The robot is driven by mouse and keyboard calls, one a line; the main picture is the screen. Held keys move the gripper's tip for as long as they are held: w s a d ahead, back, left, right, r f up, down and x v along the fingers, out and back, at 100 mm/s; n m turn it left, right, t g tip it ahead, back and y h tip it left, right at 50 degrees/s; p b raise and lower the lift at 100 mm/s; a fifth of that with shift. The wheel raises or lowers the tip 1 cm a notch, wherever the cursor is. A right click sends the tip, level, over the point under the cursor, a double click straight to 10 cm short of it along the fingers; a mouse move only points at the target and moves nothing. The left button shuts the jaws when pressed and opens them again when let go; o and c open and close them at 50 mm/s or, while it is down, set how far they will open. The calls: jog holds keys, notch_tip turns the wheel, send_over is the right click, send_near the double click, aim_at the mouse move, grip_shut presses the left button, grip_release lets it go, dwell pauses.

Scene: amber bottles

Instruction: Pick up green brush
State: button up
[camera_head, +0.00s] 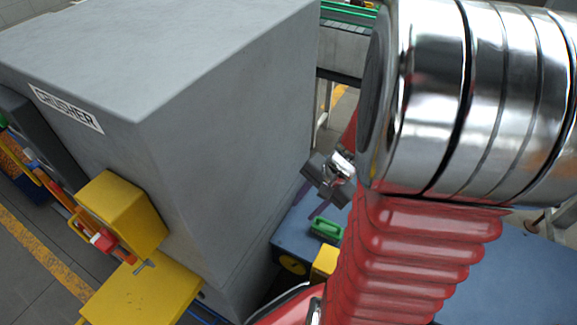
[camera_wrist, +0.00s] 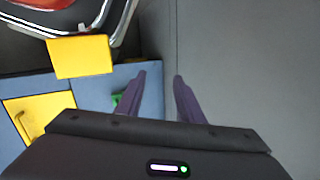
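A small green object, which looks like the green brush (camera_head: 326,229), lies on a blue surface (camera_head: 293,238) beside the tall grey box. In the wrist view only a bit of the green brush (camera_wrist: 117,99) shows, left of my left finger and partly hidden by it. My gripper (camera_head: 305,211) is above the blue surface, near the grey box, up and left of the brush in the head view. In the wrist view my gripper (camera_wrist: 160,76) has its two purple fingers apart with nothing between them.
The big grey box labelled CRUSHER (camera_head: 225,120) stands close beside my gripper; a grey surface (camera_wrist: 245,70) fills the wrist view's right side. A yellow block (camera_head: 325,261) sits near the brush. Yellow parts (camera_head: 145,295) stick out from the box's left side.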

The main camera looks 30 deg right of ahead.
jog(key=s+d+f+m+t+h, duration=0.2)
jog(key=d+f+m, duration=1.1)
jog(key=d+m, duration=0.2)
jog(key=shift+s+f+h, duration=0.35)
jog(key=shift+h, duration=0.05)
jog(key=shift+f, duration=0.1)
send_near(330, 222)
jog(key=shift+x, duration=1.55)
jog(key=shift+x, duration=2.6)
jog(key=shift+c, duration=0.4)
